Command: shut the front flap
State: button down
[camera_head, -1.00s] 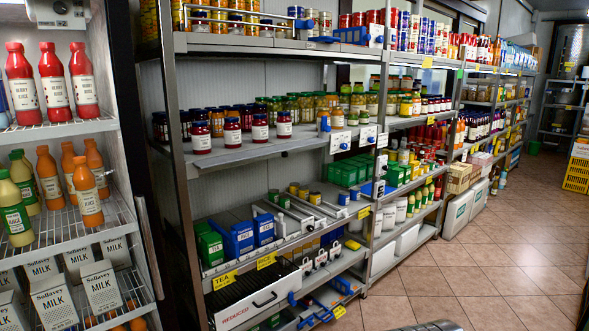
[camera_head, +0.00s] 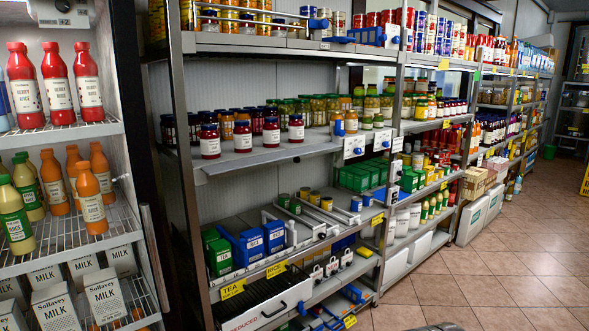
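A white front flap (camera_head: 269,309) marked "REDUCED" is on a low level of the near shelf rack, at the bottom of the picture. It has a dark bar handle (camera_head: 274,308). It appears to lean outward, with a dark ribbed interior (camera_head: 262,293) showing behind its top edge. Its lower left part is cut off by the picture's bottom edge, so its exact angle is hard to tell. My gripper is not in view.
Yellow "TEA" and "RICE" tags (camera_head: 276,269) hang on the shelf edge above the flap. Blue-handled parts (camera_head: 352,294) stick out at its right. A cooler shelf (camera_head: 75,236) with bottles and milk stands at left. Tiled floor (camera_head: 470,285) is clear at right.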

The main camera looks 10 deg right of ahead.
aim_at(223, 167)
jog(key=u, duration=0.3)
jog(key=i, duration=0.95)
jog(key=u, duration=0.6)
